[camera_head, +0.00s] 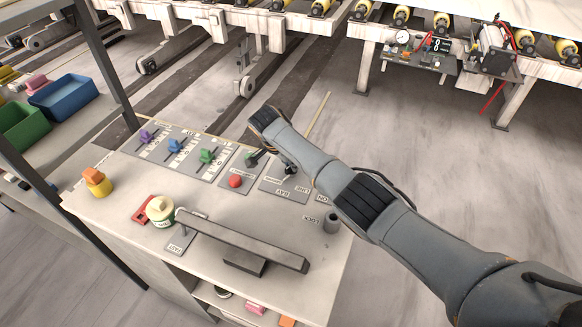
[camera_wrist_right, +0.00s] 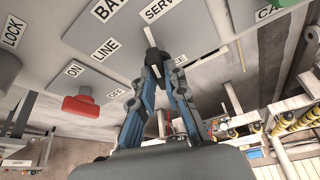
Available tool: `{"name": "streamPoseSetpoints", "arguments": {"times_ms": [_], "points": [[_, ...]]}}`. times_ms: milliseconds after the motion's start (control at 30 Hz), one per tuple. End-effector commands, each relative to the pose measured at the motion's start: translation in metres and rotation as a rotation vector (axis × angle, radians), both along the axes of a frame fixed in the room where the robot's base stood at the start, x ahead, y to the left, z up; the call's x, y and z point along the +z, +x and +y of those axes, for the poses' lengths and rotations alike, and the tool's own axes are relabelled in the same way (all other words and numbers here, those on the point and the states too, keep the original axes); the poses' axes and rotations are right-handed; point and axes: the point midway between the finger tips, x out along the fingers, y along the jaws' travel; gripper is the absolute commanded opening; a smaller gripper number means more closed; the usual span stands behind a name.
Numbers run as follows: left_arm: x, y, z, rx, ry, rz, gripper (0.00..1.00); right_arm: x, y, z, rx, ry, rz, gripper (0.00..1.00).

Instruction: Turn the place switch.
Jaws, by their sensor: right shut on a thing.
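The place switch is a dark knob (camera_wrist_right: 151,38) with a pale stripe, on a grey plate with BAY, LINE and partly hidden labels. In the wrist view, the two blue-and-black fingers of my right gripper (camera_wrist_right: 154,68) are closed on it. In the head view, my right gripper (camera_head: 289,169) reaches down to the grey BAY and LINE plate (camera_head: 284,190) from under my arm. There the switch is largely hidden by the gripper, so its exact turn cannot be told. My left gripper is not in view.
The cream console top carries purple (camera_head: 147,136), blue (camera_head: 175,145) and green (camera_head: 206,156) levers, a red button (camera_head: 235,181), a long grey bar (camera_head: 240,241) and a cream-green round object (camera_head: 161,212). Shelving with bins stands left; a roller conveyor is behind.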

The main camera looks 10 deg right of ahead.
Motion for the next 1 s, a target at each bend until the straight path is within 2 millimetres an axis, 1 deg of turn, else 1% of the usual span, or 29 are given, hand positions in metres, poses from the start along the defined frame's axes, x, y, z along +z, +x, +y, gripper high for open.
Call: {"name": "streamPoseSetpoints", "arguments": {"times_ms": [33,300,500,700,1000], "points": [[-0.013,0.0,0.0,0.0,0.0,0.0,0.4,-0.006,0.001,0.002,-0.044,0.001,0.0,0.0],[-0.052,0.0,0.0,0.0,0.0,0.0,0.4,-0.007,0.002,0.001,-0.261,-0.001,-0.002,0.0],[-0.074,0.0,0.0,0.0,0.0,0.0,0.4,-0.005,0.003,0.001,-0.372,-0.001,-0.002,0.0],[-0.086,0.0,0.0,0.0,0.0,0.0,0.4,-0.002,0.003,0.0,-0.435,-0.002,-0.002,0.0],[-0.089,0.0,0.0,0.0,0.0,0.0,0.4,0.0,0.003,0.0,-0.461,-0.002,-0.002,0.0]]}}
